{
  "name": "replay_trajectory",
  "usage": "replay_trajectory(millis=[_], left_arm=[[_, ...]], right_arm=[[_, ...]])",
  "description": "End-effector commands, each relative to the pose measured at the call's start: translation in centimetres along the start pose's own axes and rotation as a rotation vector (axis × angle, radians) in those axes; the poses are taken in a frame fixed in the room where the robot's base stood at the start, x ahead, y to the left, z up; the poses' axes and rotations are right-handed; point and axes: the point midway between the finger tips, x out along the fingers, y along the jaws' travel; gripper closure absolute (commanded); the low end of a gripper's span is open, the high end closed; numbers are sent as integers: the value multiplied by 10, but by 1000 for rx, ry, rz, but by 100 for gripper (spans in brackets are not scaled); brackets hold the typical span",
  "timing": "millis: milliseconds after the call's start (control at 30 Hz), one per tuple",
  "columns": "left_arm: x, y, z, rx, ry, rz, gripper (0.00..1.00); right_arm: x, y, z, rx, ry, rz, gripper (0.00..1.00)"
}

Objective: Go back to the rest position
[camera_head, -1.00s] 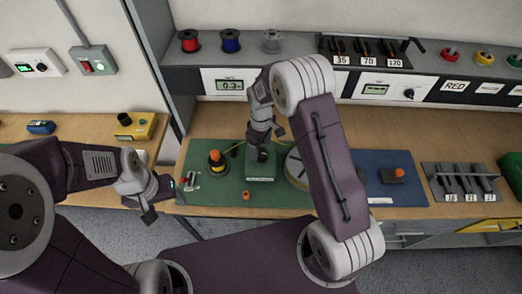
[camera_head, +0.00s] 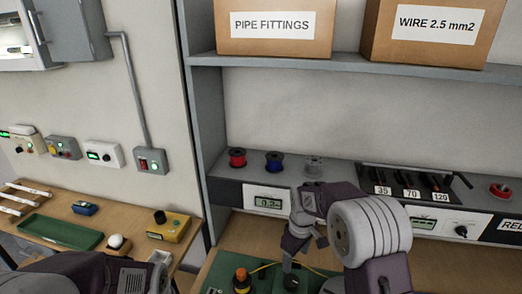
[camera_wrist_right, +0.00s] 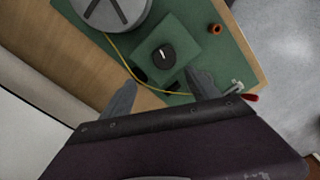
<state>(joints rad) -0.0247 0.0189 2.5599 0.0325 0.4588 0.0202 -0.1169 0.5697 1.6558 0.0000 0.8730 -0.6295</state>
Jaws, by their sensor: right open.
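My right gripper (camera_head: 291,252) hangs over the green mat (camera_head: 212,270), pointing down. In the right wrist view the right gripper (camera_wrist_right: 162,92) is open, its fingers spread apart with nothing between them. A green block with a black round top (camera_wrist_right: 163,54) lies just beyond the fingertips. A yellow wire (camera_wrist_right: 119,57) runs past it on the mat. My left arm crosses the bottom left corner of the head view; its fingers are cut off by the frame.
An orange-topped black post (camera_head: 241,280) stands on the mat. Orange ring (camera_wrist_right: 215,29) and grey disc (camera_wrist_right: 112,8) lie nearby. Spools (camera_head: 274,162) and labelled tools (camera_head: 411,191) line the ledge. A yellow box (camera_head: 169,227) and green tray (camera_head: 60,231) sit on the left bench.

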Motion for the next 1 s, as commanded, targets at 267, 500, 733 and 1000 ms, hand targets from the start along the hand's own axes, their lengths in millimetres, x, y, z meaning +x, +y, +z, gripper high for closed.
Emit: replay_trajectory(millis=[267,500,733,1000], left_arm=[[21,0,2,0,0,0,30],[22,0,2,0,0,0,30],[22,0,2,0,0,0,30],[22,0,2,0,0,0,30]], right_arm=[[-18,-46,98,252,44,20,30],[19,-103,170,677,31,1,30],[18,-96,162,774,65,11,30],[18,-96,162,771,63,11,30]])
